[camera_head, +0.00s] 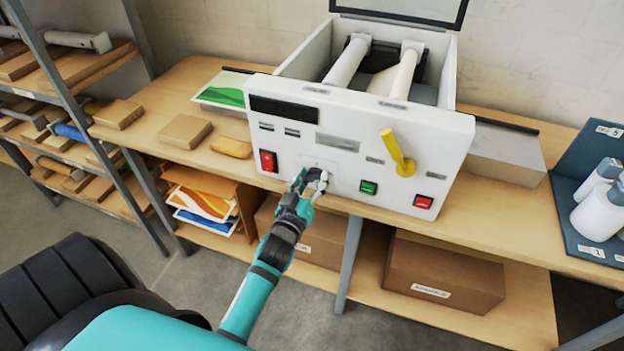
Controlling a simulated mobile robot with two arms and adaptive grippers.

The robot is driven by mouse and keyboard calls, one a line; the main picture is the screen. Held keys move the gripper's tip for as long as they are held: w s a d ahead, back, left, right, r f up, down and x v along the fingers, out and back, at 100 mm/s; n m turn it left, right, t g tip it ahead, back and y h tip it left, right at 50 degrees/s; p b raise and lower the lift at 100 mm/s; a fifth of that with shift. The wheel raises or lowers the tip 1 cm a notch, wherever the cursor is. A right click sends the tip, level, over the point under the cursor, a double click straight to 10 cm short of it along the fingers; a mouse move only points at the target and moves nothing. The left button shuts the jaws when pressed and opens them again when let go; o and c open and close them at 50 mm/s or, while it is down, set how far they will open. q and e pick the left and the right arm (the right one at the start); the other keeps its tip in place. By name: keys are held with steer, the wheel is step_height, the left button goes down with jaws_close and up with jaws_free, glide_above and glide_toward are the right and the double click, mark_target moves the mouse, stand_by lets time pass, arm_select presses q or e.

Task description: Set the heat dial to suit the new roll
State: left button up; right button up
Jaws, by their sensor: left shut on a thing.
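The roll laminator (360,125) stands on a wooden bench with its lid raised. Two pale rolls (375,65) lie side by side in its open top. My left gripper (310,181) is at the lower middle of the white front panel, shut on what appears to be the heat dial. The gripper's fingers hide the dial, so its setting cannot be read. To the right of the gripper are a green switch (368,187), a yellow lever (397,153) and a red switch (423,201). A red rocker switch (268,161) is to its left. My right gripper is out of view.
A blue holder (590,190) with white cylinders stands at the far right. Closed cartons (443,275) sit on the shelf below. A metal rack (75,110) is at the left.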

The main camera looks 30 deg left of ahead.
arm_select(q)
steer(key=shift+m, duration=0.3)
steer(key=m, duration=0.2)
steer(key=shift+r+m+p, duration=0.1)
steer(key=shift+m+p, duration=0.2)
steer(key=m, duration=0.3)
steer(key=shift+d+m, duration=0.1)
steer(key=shift+m, duration=0.3)
steer(key=m, duration=0.3)
steer(key=shift+d, duration=0.1)
steer(key=shift+w+m, duration=0.1)
steer(key=shift+m, duration=1.8)
